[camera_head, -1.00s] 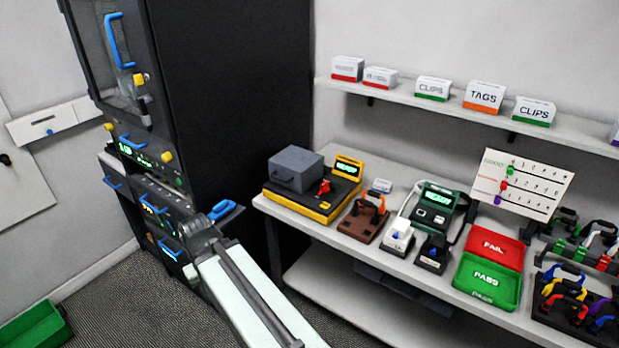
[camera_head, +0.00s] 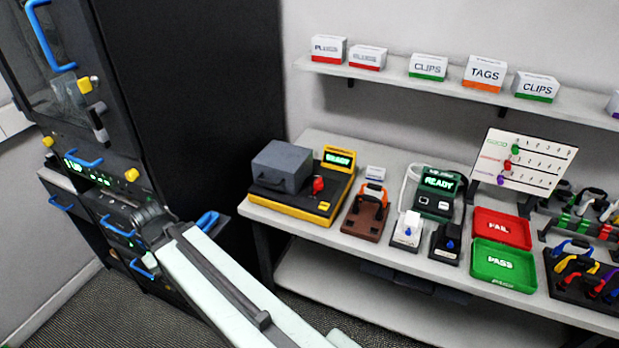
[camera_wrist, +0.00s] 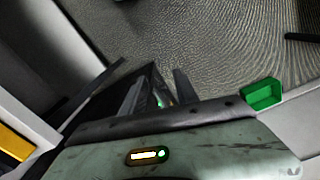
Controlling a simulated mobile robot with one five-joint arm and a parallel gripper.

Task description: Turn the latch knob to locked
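A tall dark cabinet (camera_head: 200,90) stands at the left in the head view. A yellow knob (camera_head: 84,85) with a dark latch-like part (camera_head: 97,122) below it sits at its glazed door's edge. Two more yellow knobs, a right one (camera_head: 132,175) and a left one (camera_head: 48,141), are on the panel below. I cannot tell which is the latch knob, or its setting. My gripper (camera_wrist: 160,82) shows two separated fingers in the wrist view, with nothing clearly held between them. In the head view my arm's end is low before the cabinet's drawers, below the knobs; the fingertips are unclear.
A bench (camera_head: 335,245) with test stations and red and green trays is at the right.

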